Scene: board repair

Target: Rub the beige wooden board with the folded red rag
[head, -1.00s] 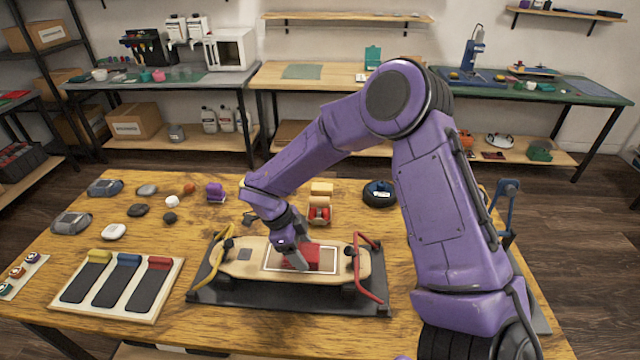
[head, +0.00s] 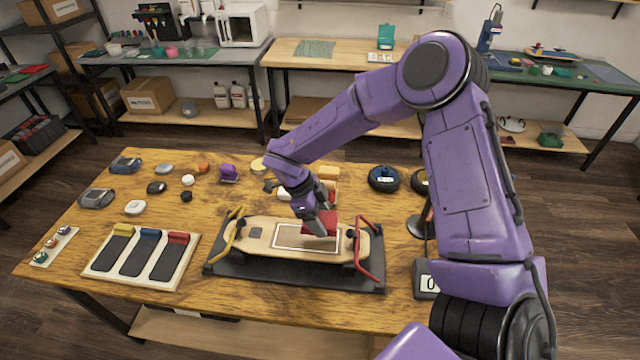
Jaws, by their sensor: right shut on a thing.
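The beige wooden board (head: 262,234) is a skateboard-like deck lying across a dark stand (head: 290,274), with a white outlined rectangle on its top. A yellow clamp arm (head: 226,238) is at its left end and a red one (head: 367,258) at its right. My right gripper (head: 322,228) reaches down over the right part of the rectangle, shut on the folded red rag (head: 329,219). The rag is at the rectangle's upper right; whether it touches the board I cannot tell. The gripper partly hides the rag. My left gripper is not in view.
A white tray with three dark strips, tipped yellow, blue and red (head: 92,274), lies left of the stand. Several small stones and pucks lie at the back left. A dark round spool (head: 384,178) and a display box (head: 427,282) are to the right.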

